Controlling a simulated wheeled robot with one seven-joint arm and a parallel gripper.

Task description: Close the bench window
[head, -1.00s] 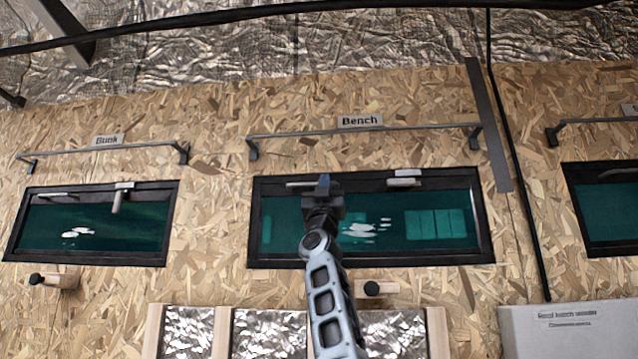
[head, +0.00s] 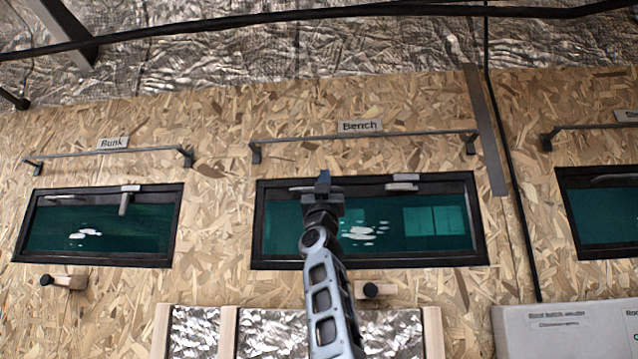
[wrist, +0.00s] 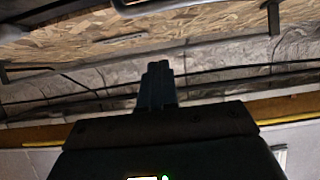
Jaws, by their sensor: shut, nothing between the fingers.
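The bench window (head: 435,228) is a wide black-framed pane of dark teal glass in the chipboard wall, below a label reading "Bench" (head: 360,126). A light latch handle (head: 402,183) lies sideways at its top edge, right of centre. A thin pale bar shows at its top left, partly behind my gripper. I cannot tell whether the pane stands ajar. My gripper (head: 323,180) is shut and empty, pointing up in front of the upper left-middle of the window. Its closed fingers also show in the wrist view (wrist: 157,85). My arm hides part of the glass.
A grey rail (head: 365,138) runs above the window. The bunk window (head: 100,226) is at left, with its handle hanging down, and another window (head: 605,215) is at right. A black-ended wooden peg (head: 375,290) sticks out below the bench window. A pale box (head: 555,330) stands lower right.

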